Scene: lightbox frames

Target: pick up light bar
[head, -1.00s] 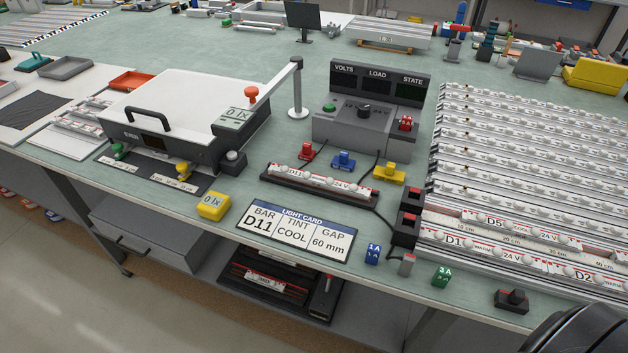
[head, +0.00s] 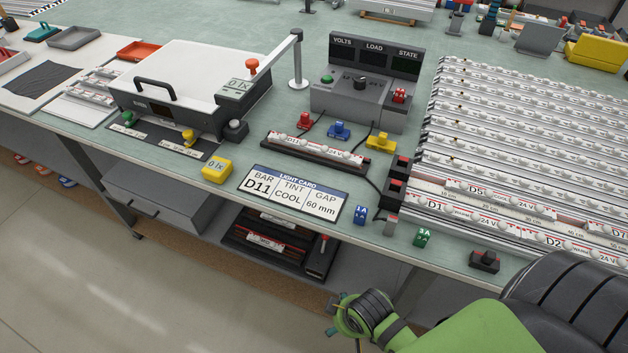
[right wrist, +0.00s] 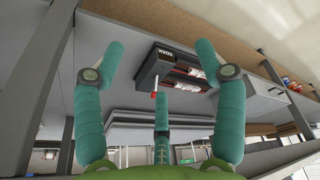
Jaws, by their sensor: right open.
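The light bar marked D11 (head: 312,148) is a white strip with round lenses and red-edged labels. It lies in a long black holder (head: 280,155) near the middle of the bench. The light card (head: 292,193) in front of it reads BAR D11, TINT COOL, GAP 60 mm. Other light bars, D5 (head: 477,188) among them, lie at the right of the bench. My right arm reaches in from the lower right in the head view, its gripper end below the bench front, well away from D11. In the right wrist view my right gripper (right wrist: 161,48) is open and empty, teal fingers spread. My left gripper is out of view.
A grey meter console (head: 360,98) stands behind the holder, and a lidded test box (head: 180,85) to its left. A yellow block (head: 216,169) and small coloured blocks sit near the front edge. A black case (right wrist: 158,70) with bars rests on the under-bench shelf.

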